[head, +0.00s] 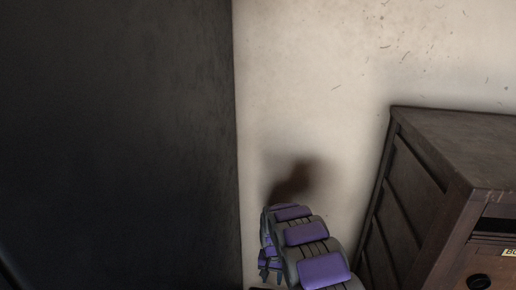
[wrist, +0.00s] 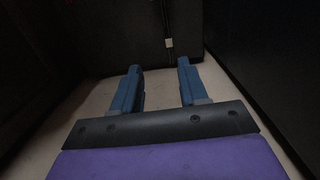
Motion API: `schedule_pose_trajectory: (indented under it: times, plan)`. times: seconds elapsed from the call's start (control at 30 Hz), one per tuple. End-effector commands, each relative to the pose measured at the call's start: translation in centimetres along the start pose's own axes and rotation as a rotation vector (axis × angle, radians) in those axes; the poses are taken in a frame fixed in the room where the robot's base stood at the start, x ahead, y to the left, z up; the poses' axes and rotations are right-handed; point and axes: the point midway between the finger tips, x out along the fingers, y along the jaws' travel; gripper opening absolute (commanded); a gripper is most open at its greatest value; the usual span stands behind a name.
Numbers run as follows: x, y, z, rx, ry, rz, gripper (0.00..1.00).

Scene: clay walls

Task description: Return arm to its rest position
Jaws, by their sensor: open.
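My gripper shows in the wrist view (wrist: 160,78) with its two blue fingers apart and nothing between them. It points along a pale floor strip toward a dark upright surface. In the head view my purple and grey arm rises from the bottom edge, right of centre, in front of a pale wall. The fingers cannot be made out in the head view. No object is held.
A dark flat surface (head: 115,140) fills the left of the head view. A dark wooden cabinet (head: 420,190) stands close on the right. The pale wall (head: 330,80) lies between them. In the wrist view, dark surfaces flank the floor strip (wrist: 160,92) on both sides.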

Motion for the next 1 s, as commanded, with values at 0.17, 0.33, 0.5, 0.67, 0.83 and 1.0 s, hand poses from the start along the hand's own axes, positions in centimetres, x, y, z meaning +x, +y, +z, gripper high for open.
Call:
schedule_pose_trajectory:
  times: [0.17,0.33,0.5,0.67,0.83,1.0]
  plan:
    - [-5.6,2.6,2.4,-0.004,0.003,0.021,0.43]
    - [-10.5,5.1,5.5,-0.010,-0.002,0.036,0.43]
    - [-14.7,7.2,9.3,-0.017,-0.006,0.043,0.43]
    - [-18.0,9.2,13.5,-0.028,-0.017,0.047,0.43]
    - [-20.9,11.0,18.4,-0.043,-0.029,0.045,0.43]
    - [-23.1,12.6,23.6,-0.062,-0.038,0.038,0.43]
